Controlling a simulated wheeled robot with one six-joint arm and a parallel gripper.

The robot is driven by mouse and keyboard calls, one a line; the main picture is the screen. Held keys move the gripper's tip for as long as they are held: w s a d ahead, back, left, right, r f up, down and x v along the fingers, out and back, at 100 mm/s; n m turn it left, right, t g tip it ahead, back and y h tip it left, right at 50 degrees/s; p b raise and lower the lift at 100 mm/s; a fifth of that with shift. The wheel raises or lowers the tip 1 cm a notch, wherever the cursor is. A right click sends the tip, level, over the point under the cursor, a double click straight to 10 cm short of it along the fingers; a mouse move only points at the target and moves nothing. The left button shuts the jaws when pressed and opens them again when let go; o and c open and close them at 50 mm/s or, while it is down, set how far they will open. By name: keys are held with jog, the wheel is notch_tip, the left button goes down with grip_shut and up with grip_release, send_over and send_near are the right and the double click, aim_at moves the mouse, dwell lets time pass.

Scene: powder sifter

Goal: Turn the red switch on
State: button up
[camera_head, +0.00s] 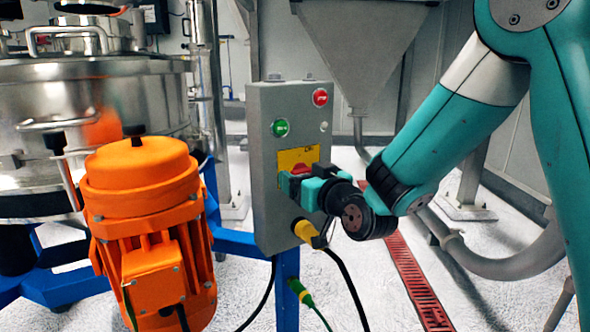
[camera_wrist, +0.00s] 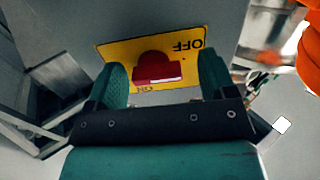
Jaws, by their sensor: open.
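The red switch (camera_wrist: 158,70) is a rotary knob on a yellow plate (camera_wrist: 113,50) marked OFF and ON. In the wrist view the plate appears upside down, with OFF at the upper right and ON below the knob. The knob's bar lies roughly level in that view. In the head view the switch (camera_head: 300,169) is partly hidden behind my gripper (camera_head: 290,181). My gripper (camera_wrist: 162,72) is open, with one finger on each side of the knob. Gaps show between both fingers and the knob in the wrist view.
The grey control box (camera_head: 262,205) also carries a green button (camera_head: 280,128) and a red button (camera_head: 320,97) above the plate. A yellow connector (camera_head: 306,231) with a black cable is just below my gripper. An orange motor (camera_head: 142,205) stands left of the box.

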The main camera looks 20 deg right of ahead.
jog(key=shift+w+d, duration=0.1)
jog(key=shift+d, duration=0.05)
jog(key=c, duration=0.9)
jog(key=shift+m, duration=0.3)
jog(key=shift+r+m+p, duration=0.15)
jog(key=shift+m+p, duration=1.15)
jog(key=shift+m, duration=3)
jog(key=shift+r+m+p, duration=0.15)
jog(key=shift+m+p, duration=1.1)
jog(key=shift+m, duration=3.05)
